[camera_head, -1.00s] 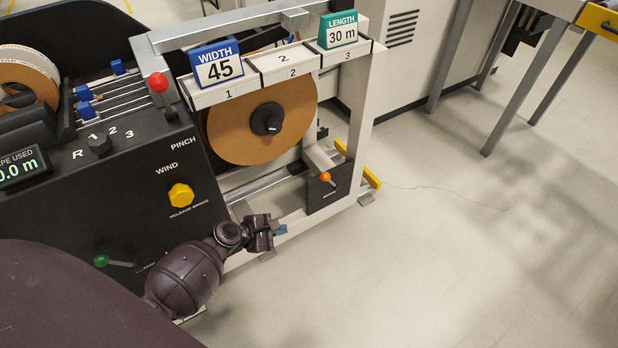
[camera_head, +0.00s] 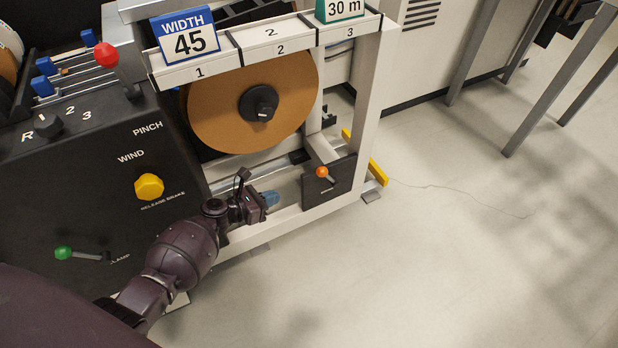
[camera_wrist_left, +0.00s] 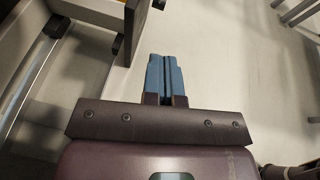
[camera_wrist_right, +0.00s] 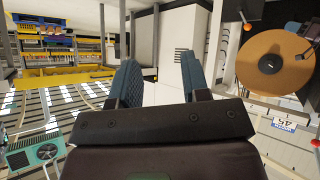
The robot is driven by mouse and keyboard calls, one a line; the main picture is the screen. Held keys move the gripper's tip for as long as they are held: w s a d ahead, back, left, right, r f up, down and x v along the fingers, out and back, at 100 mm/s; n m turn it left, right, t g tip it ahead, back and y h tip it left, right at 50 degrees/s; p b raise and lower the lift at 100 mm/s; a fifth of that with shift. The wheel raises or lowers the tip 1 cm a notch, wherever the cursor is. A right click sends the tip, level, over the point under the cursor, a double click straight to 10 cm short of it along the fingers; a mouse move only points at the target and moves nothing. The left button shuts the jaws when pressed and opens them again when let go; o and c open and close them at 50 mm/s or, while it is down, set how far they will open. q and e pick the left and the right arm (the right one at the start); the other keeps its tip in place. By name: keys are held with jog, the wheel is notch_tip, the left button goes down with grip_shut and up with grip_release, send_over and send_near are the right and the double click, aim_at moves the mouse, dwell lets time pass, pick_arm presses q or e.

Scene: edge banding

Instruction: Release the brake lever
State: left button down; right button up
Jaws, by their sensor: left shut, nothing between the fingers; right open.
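The brake lever with an orange knob (camera_head: 322,172) sticks out of a small black box (camera_head: 340,187) low on the right of the machine frame. Its knob leans up and to the left. My left gripper (camera_head: 270,199), with blue fingertips, is left of and slightly below the lever, apart from it. In the left wrist view its fingers (camera_wrist_left: 165,78) are together with nothing between them; I cannot make out the lever there. My right gripper (camera_wrist_right: 160,80) is open and empty in the right wrist view; the head view does not show it.
A brown tape roll (camera_head: 225,110) hangs above the left gripper. The floor (camera_head: 430,270) at right is clear.

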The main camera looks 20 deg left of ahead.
pick_arm(q)
jog(key=b, duration=0.4)
send_near(329, 177)
notch_tip(329, 177, down, 2)
jog(key=w+r, duration=0.1)
jog(key=w+d, duration=0.1)
jog(key=w, duration=0.1)
jog(key=shift+r, duration=0.4)
pick_arm(e)
jog(key=shift+d+f+m+t, duration=0.3)
jog(key=shift+m+t, duration=0.1)
jog(key=shift+t, duration=0.3)
pick_arm(q)
jog(key=shift+a+r+p, duration=0.1)
jog(key=shift+p, duration=0.2)
pick_arm(e)
jog(key=shift+r, duration=0.15)
